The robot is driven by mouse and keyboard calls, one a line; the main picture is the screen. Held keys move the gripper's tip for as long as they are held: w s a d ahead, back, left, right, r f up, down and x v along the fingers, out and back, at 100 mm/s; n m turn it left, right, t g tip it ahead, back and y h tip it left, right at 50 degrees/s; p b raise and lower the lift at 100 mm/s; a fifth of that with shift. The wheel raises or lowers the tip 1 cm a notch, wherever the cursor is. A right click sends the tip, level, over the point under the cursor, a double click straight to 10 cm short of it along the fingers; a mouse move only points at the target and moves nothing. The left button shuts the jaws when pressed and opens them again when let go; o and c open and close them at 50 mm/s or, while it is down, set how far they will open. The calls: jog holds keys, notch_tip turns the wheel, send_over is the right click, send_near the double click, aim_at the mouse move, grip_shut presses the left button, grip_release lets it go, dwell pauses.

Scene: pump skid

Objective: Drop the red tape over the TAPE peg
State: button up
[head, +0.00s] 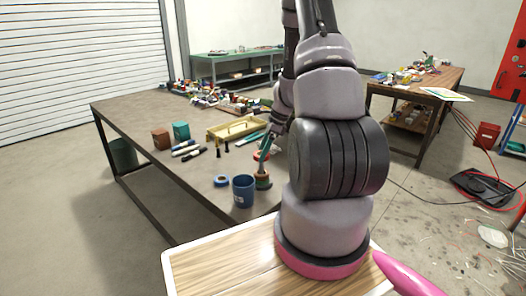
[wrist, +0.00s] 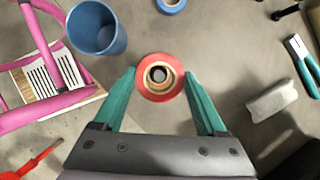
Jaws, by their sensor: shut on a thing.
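The red tape (wrist: 142,82) is a ring with a tan core, held flat between the teal fingers of my gripper (wrist: 160,78) in the wrist view. A grey round shape shows inside its hole; I cannot tell whether it is the top of a peg. In the head view my gripper (head: 263,152) is over the near right part of the table, partly hidden by my arm, with the red tape (head: 261,156) at its fingers. Directly below is a short green and brown upright piece (head: 262,182). No TAPE label is readable.
A blue cup (head: 243,191) stands close by on the table (head: 150,120), with a blue tape roll (head: 221,181) beside it. Pliers (wrist: 302,65) and a light block (wrist: 272,99) show right.

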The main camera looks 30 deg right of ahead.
jog(key=shift+f, duration=0.4)
jog(key=o, duration=1.1)
jog(key=shift+r, duration=0.1)
jog(key=v, duration=1)
jog(key=shift+s+d+r, duration=0.1)
jog(key=shift+d+r, duration=0.05)
jog(key=shift+r, duration=0.15)
